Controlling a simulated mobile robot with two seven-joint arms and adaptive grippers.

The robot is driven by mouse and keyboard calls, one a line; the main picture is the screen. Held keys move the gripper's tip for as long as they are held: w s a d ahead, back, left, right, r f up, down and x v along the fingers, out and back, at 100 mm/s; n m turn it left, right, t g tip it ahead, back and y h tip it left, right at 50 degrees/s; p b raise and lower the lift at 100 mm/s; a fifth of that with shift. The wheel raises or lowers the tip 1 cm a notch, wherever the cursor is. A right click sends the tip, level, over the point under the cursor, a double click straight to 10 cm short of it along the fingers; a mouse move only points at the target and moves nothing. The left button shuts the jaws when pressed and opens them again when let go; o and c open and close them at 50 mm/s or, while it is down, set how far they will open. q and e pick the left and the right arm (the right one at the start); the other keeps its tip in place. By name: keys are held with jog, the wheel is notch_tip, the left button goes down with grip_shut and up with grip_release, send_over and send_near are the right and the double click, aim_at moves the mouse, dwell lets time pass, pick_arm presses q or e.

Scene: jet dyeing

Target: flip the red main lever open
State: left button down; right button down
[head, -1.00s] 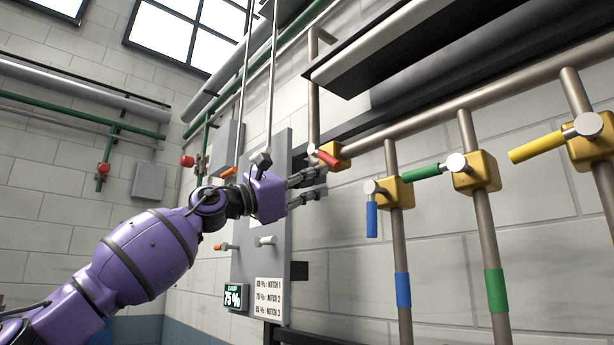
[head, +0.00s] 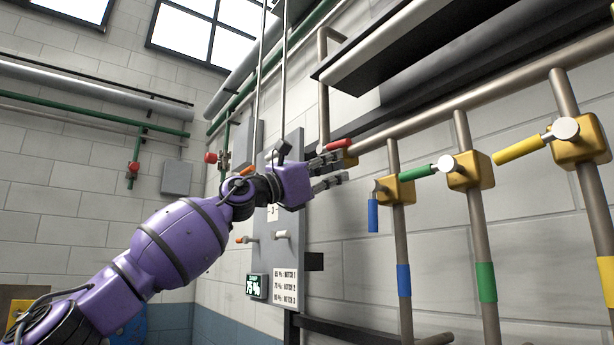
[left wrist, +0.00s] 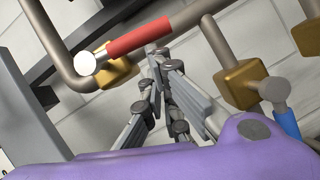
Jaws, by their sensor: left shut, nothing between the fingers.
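The red main lever (head: 338,145) is on a brass valve (head: 350,161) where the pipe bends at the wall. In the left wrist view the red lever (left wrist: 140,37) points right from its pale pivot, roughly along the pipe. My left gripper (head: 343,167) is just below the lever and partly covers the valve in the head view. It is shut and empty. In the left wrist view its fingertips (left wrist: 160,57) are near the lever's underside; I cannot tell whether they touch it. My right gripper is not in view.
A grey control panel (head: 264,255) with small handles and a display is behind my left arm. A dark ledge (head: 430,45) overhangs above.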

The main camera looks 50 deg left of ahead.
pick_arm(q)
jog(key=shift+s+d+r+p, duration=0.2)
jog(key=shift+d+r+p, duration=0.1)
jog(key=shift+r, duration=0.1)
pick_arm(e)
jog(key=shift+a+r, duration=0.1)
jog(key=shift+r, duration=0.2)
pick_arm(q)
jog(key=shift+w+d, duration=0.1)
jog(key=shift+w, duration=0.05)
jog(key=shift+f, duration=0.1)
